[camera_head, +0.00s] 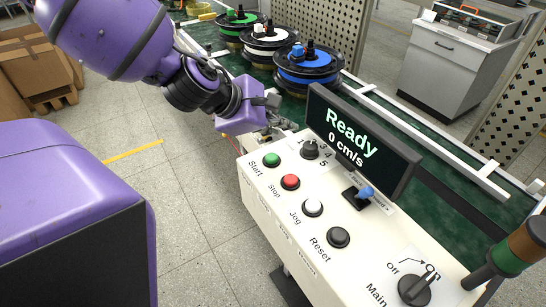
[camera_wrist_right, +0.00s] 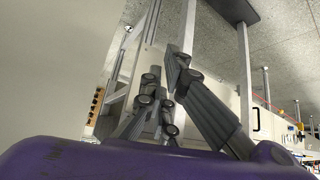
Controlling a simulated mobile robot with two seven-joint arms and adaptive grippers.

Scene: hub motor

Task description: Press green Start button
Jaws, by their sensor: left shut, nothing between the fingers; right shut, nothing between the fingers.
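The green Start button (camera_head: 271,160) is at the far left end of the row on the white control panel (camera_head: 262,202). Its label "Start" shows beside it. My left gripper (camera_head: 277,122) is shut and empty, just behind the panel's far left corner, past the green button in the picture. It appears apart from the button; its fingertips are small and partly lost against the clutter there. My right gripper (camera_wrist_right: 176,72) shows in the right wrist view, shut and empty, away from the panel's buttons.
Red Stop (camera_head: 290,182), white Jog (camera_head: 312,207) and black Reset (camera_head: 338,237) buttons follow in a row. The display (camera_head: 358,140) reads "Ready 0 cm/s". Spools (camera_head: 308,70) stand behind.

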